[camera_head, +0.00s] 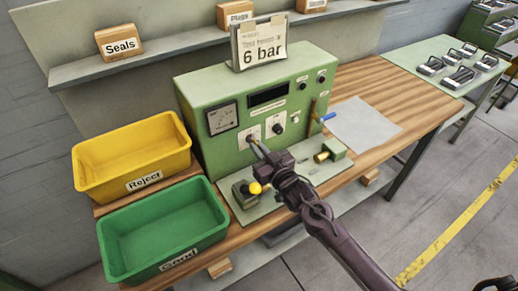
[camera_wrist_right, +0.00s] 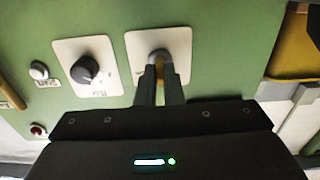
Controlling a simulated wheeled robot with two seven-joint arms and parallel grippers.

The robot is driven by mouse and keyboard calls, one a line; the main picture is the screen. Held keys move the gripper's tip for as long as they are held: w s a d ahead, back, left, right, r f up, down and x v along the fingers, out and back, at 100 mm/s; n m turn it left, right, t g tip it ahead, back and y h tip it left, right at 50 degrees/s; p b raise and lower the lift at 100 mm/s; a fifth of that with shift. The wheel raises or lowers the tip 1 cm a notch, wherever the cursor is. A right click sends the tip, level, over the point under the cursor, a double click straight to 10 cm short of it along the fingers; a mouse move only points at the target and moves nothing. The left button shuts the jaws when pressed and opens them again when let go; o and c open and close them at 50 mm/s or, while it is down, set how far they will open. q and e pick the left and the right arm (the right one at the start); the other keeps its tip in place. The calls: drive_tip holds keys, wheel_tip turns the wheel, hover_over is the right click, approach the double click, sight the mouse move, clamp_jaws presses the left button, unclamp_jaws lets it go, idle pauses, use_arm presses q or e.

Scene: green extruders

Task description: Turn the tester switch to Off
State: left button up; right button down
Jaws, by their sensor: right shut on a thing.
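The green tester (camera_head: 212,91) stands on the wooden bench, with a gauge, a dark display and two white-plated controls on its front. My right gripper (camera_head: 253,143) comes from the lower right and reaches the left control's white plate (camera_head: 247,131). In the right wrist view its fingers (camera_wrist_right: 160,72) are shut on the metallic switch (camera_wrist_right: 159,56), which they partly hide. The plate's label and the switch's exact setting cannot be read. A black knob (camera_head: 277,129) sits on the other plate; it also shows in the wrist view (camera_wrist_right: 85,70). My left gripper is not in view.
The yellow Reject bin (camera_head: 146,182) and green Good bin (camera_head: 164,269) stand left of the tester. A yellow-knobbed fixture (camera_head: 244,193) and a brass fitting (camera_head: 321,157) sit in front of it. A blue-tipped lever (camera_head: 328,117) is at its right, beside paper (camera_head: 362,126).

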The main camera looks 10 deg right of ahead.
drive_tip(key=c, duration=1.6)
unclamp_jaws()
drive_tip(key=shift+o, duration=0.2)
drive_tip(key=b+v, duration=0.2)
drive_tip(key=v, duration=0.5)
drive_tip(key=shift+s+d, duration=0.15)
drive_tip(key=shift+s, duration=0.25)
